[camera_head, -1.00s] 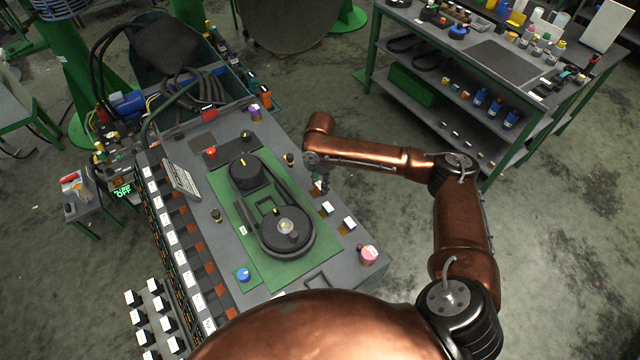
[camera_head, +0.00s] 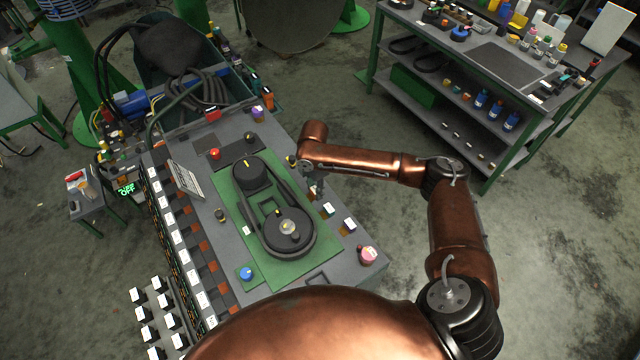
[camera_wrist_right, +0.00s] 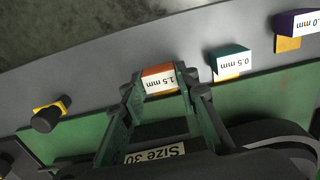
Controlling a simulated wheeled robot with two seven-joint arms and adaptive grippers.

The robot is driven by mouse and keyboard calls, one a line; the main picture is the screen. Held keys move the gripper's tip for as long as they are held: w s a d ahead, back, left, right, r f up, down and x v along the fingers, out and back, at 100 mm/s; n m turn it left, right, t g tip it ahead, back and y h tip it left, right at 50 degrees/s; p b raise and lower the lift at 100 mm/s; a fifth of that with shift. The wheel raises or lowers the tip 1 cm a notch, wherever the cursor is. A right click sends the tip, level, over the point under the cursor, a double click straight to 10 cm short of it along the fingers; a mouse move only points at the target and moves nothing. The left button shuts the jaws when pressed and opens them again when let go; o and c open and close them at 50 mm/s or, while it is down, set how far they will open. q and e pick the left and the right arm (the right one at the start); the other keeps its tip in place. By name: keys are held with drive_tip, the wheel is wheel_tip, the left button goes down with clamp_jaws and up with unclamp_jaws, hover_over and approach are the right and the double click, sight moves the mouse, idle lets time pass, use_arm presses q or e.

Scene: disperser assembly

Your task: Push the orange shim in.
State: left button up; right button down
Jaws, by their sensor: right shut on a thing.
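The orange shim (camera_wrist_right: 158,71), a small block with a white "1.5 mm" label, sits at the panel's edge in the right wrist view. My right gripper (camera_wrist_right: 161,86) has its green fingers on either side of it, shut on it. In the head view my right gripper (camera_head: 317,189) is at the panel's right edge, and the shim is too small and covered to make out there. Whether the shim is fully seated cannot be told. My left gripper is not in view.
A teal 0.5 mm shim (camera_wrist_right: 231,60) and a purple 1.0 mm shim (camera_wrist_right: 297,25) stand in line to the right. A black and yellow knob (camera_wrist_right: 50,116) is to the left. The black belt assembly (camera_head: 285,232) lies on the green plate (camera_head: 243,262) beside my gripper.

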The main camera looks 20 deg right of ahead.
sight(314, 191)
drive_tip(key=shift+a, duration=0.25)
drive_tip(key=c, duration=1.5)
unclamp_jaws()
drive_tip(key=shift+r, duration=0.1)
wheel_tip(314, 191, up, 12)
